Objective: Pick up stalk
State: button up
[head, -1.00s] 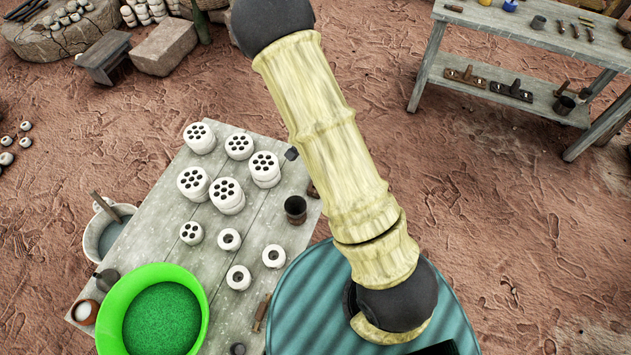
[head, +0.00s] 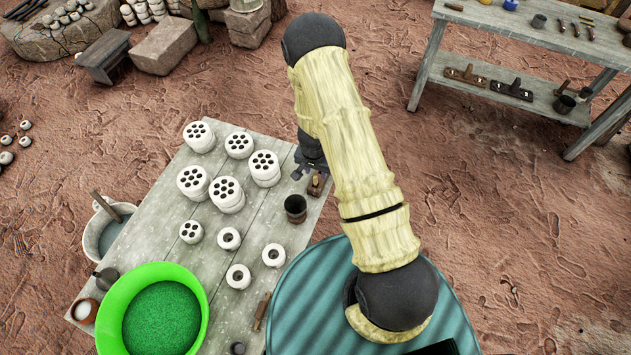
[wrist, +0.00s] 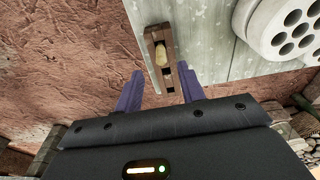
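No thing in view is plainly a stalk. A small brown wooden piece with a pale, rounded part on it (head: 317,184) lies at the right edge of the grey plank table (head: 258,215). In the wrist view this brown piece (wrist: 161,50) lies ahead of the fingers, its near end reaching into the space between them. My gripper (wrist: 159,88) is open, with its two purple-grey fingers apart and nothing held. In the head view my gripper (head: 309,167) is over the table's right edge, just beside the brown piece, partly hidden by my arm.
Several white cylinders with holes (head: 226,193) stand on the table left of my gripper; one (wrist: 288,32) is close in the wrist view. A dark cup (head: 296,208) stands just below the brown piece. A green basin (head: 128,300) is at lower left.

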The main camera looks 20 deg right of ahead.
aim_at(316, 177)
jog(key=shift+w+f+p, duration=0.15)
jog(key=shift+f+p, duration=0.25)
jog(key=shift+f, duration=0.9)
jog(key=shift+w+f+p, duration=0.1)
jog(key=shift+f+p, duration=0.25)
jog(key=shift+f, duration=0.95)
jog(key=c, duration=0.8)
